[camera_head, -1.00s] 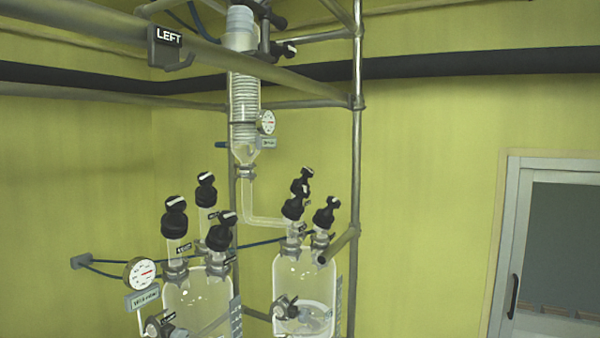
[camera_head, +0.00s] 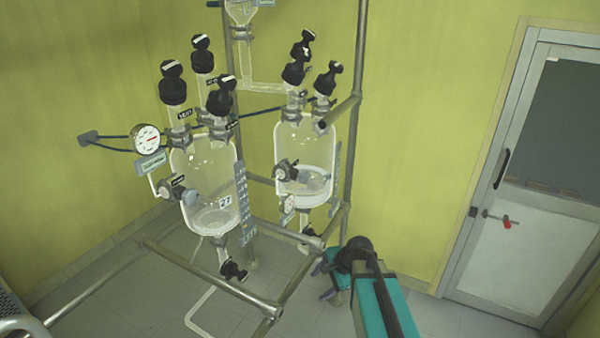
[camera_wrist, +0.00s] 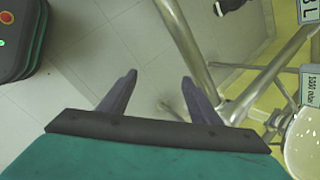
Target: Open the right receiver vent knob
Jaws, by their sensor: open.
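The right receiver (camera_head: 306,155) is a clear glass vessel behind and right of the left receiver (camera_head: 205,178), with some liquid low inside. Several black knobs with white marks stand on its top, including a front-left one (camera_head: 295,72) and a right one (camera_head: 325,82). Their labels are too small to read, so I cannot tell which is the vent knob. My gripper (camera_wrist: 158,76) is open and empty in the wrist view, over bare floor.
Metal frame poles (camera_head: 357,110) surround the receivers, with a low rail (camera_head: 215,280) in front. The wrist view shows poles (camera_wrist: 185,45) right of my fingers and part of a glass vessel (camera_wrist: 305,140) at the right edge. A door (camera_head: 530,180) stands right; floor before it is clear.

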